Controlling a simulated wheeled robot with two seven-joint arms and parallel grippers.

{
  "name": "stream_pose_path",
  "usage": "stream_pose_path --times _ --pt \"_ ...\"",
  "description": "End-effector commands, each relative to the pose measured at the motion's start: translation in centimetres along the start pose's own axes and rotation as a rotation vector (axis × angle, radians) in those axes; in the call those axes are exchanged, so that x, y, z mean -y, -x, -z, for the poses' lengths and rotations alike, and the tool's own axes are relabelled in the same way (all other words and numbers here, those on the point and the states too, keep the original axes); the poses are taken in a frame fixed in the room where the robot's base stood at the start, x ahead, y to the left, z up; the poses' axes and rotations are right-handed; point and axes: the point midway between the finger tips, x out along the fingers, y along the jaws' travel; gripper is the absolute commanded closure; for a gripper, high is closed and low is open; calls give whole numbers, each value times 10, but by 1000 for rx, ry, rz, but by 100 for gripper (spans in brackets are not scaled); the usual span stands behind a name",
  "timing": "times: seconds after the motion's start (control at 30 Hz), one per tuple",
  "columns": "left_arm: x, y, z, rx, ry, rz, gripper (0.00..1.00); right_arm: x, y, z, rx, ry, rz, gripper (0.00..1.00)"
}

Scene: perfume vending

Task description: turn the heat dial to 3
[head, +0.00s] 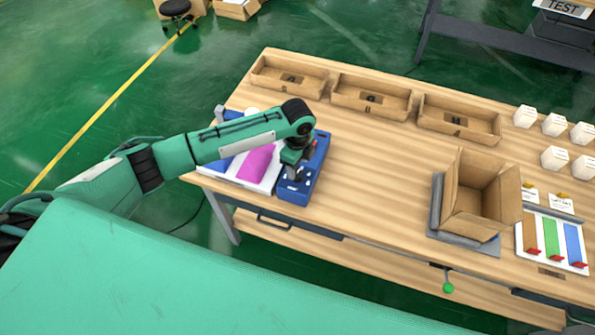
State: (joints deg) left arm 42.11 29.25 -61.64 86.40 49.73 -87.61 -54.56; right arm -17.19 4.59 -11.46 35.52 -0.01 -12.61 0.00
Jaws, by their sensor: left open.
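The heat dial itself is not clearly visible; it may be small or hidden by my arm. A blue device (294,192) with small light-coloured parts on its top stands at the left front of the wooden table. My left arm reaches in from the left, and my left gripper (293,177) points down just above the top of this device. The gripper is open. I cannot tell whether it touches anything there. My right gripper is not in view.
A white board with a magenta piece (256,161) lies left of the device. Wooden trays (372,97) line the back edge. An open cardboard box (478,200) stands on a grey plate at the right, near white boxes (554,158) and coloured strips. The table's middle is clear.

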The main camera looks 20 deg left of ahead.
Motion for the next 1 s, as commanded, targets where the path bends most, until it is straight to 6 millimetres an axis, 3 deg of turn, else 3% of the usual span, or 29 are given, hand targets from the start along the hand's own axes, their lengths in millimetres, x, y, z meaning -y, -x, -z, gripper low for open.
stream_pose_path --times 0.2,0.4,0.6,1.0 --pt "1 50 0 0 -1 6 45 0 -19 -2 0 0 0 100" --pt "1 83 0 0 -1 3 45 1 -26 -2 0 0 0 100" --pt "0 95 0 1 0 1 45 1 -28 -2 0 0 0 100" --pt "0 96 0 0 0 1 45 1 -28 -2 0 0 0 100"
